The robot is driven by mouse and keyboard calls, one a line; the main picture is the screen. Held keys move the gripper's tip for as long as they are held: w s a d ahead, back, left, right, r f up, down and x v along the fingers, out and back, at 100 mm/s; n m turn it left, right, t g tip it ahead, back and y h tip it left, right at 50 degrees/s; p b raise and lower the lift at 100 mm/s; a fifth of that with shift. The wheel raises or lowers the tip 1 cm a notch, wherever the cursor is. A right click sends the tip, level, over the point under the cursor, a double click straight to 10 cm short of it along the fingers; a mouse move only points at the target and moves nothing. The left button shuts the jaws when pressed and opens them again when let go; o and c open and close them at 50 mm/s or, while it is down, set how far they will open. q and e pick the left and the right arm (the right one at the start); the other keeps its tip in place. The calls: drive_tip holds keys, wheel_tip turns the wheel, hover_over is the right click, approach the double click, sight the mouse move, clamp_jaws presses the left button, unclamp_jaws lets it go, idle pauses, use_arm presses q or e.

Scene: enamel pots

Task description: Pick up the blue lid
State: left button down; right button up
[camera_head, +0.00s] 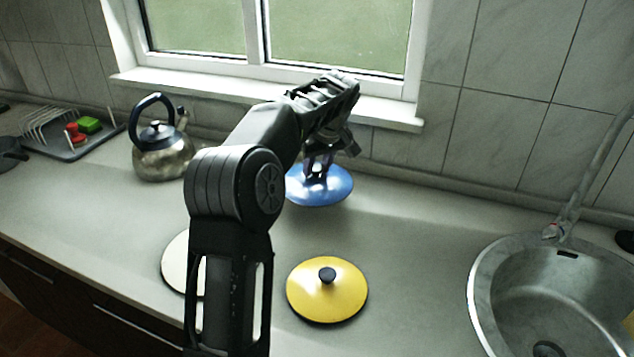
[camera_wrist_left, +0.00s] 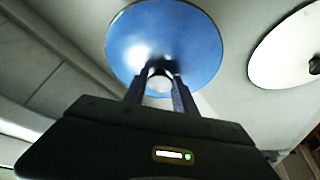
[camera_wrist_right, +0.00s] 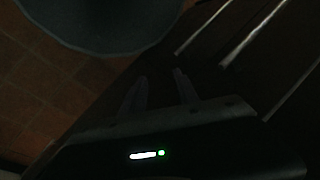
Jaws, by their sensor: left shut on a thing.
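The blue lid (camera_head: 322,191) is at the back of the counter, below the window, in the head view. My left gripper (camera_head: 318,163) points down at its middle and is shut on its knob. In the left wrist view the blue lid (camera_wrist_left: 190,35) lies beyond my left fingers (camera_wrist_left: 160,75), which close around the dark knob. I cannot tell whether the lid touches the counter. My right gripper (camera_wrist_right: 160,80) shows only in its own dark wrist view, with its fingers apart and nothing between them.
A yellow lid (camera_head: 327,290) and a white lid (camera_head: 178,262), partly hidden by my left arm, lie on the counter (camera_head: 420,270). A kettle (camera_head: 160,155) and a dish rack tray (camera_head: 75,145) stand left. A sink (camera_head: 480,285) with a tap (camera_head: 566,215) is right.

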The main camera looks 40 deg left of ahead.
sight(317, 169)
use_arm(q)
wheel_tip(317, 169, up, 3)
drive_tip(key=shift+r, duration=0.2)
drive_tip(key=shift+s, duration=0.1)
idle(0.5)
